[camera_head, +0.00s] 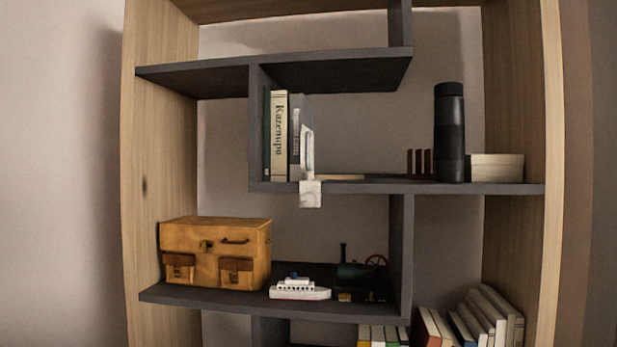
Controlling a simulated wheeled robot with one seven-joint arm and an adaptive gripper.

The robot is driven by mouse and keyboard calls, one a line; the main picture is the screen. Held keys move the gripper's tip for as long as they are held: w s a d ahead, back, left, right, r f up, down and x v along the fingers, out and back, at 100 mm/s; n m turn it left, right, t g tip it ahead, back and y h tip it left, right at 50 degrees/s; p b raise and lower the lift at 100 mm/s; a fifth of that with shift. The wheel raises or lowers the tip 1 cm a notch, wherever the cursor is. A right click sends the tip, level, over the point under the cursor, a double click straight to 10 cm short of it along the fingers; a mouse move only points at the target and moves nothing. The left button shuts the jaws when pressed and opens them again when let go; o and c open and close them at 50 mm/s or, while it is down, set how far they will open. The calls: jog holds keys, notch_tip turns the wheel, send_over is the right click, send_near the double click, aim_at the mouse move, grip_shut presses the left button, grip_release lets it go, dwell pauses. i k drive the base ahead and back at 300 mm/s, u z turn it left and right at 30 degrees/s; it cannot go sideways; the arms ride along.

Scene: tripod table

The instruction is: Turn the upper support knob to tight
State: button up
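No support knob and no tripod table show in the head view. My gripper is not in the picture either, so its state cannot be seen. The view faces a tall wood and dark grey shelf unit (158,150) against a pale wall.
The middle shelf holds books (278,135), a pale upright object (308,165) overhanging its edge, a black cylinder (449,135) and a cream box (496,168).

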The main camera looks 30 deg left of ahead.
aim_at(307, 199)
jog(key=z, duration=0.55)
jog(key=k, duration=1.25)
jog(key=u, duration=0.35)
jog(key=i, duration=0.85)
jog(key=u, duration=0.2)
